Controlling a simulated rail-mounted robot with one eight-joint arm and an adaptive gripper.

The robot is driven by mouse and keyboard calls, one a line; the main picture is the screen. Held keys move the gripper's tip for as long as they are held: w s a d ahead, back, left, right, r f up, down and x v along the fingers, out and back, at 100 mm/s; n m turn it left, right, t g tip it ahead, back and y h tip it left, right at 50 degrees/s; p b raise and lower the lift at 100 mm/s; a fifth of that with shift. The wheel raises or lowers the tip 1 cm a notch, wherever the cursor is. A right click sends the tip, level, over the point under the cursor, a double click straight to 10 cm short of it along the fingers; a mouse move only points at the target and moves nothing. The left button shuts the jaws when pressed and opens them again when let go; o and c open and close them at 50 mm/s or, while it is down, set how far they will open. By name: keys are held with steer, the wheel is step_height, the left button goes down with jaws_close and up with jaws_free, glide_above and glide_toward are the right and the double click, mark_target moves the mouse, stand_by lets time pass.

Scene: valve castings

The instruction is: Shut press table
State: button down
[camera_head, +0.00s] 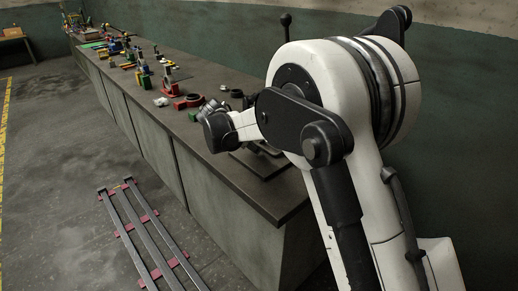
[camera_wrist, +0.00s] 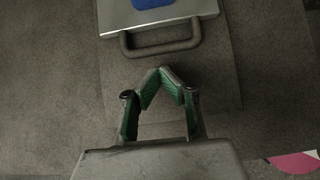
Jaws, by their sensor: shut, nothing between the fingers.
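The press table (camera_wrist: 113,17) shows at the top of the wrist view as a light metal plate with a dark bar handle (camera_wrist: 160,51) along its near edge. A blue piece (camera_wrist: 152,4) lies on the plate, cut off by the frame edge. My gripper (camera_wrist: 161,75) has its green-padded fingers brought together at the tips, empty, just below the handle. A small gap separates the fingertips from the handle. In the head view a dark flat base (camera_head: 246,163) shows at the near end of the bench, while my arm hides my fingers and most of the press.
The long bench (camera_head: 232,185) carries several coloured castings and tools toward its far end. A dark knobbed rod (camera_head: 286,27) stands behind my arm. A rail track (camera_head: 140,235) lies on the floor. A pink and white object (camera_wrist: 296,162) shows at the wrist view's lower right.

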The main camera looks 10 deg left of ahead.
steer(key=s+v, duration=0.1)
steer(key=v, duration=1)
steer(key=s+d+r+m+y, duration=0.1)
steer(key=s+d+r+m, duration=0.25)
steer(key=d, duration=0.45)
steer(key=s+d+r+m+y, duration=0.1)
steer(key=s+d+r+m, duration=0.1)
steer(key=s+d+m, duration=0.45)
steer(key=s+d+r+m+y, duration=0.1)
steer(key=s+d+r+m, duration=0.15)
steer(key=d, duration=0.65)
steer(key=s+d+f+m+y, duration=0.1)
steer(key=s+d+f+m, duration=0.1)
steer(key=s+d+m, duration=0.4)
steer(key=s+d+f+m+t+y, duration=0.1)
steer(key=s+d+f+m, duration=0.2)
steer(key=s+d+m, duration=0.4)
steer(key=s+m+p, duration=0.1)
steer(key=s+m, duration=0.1)
steer(key=s, duration=0.6)
steer(key=shift+d, duration=0.15)
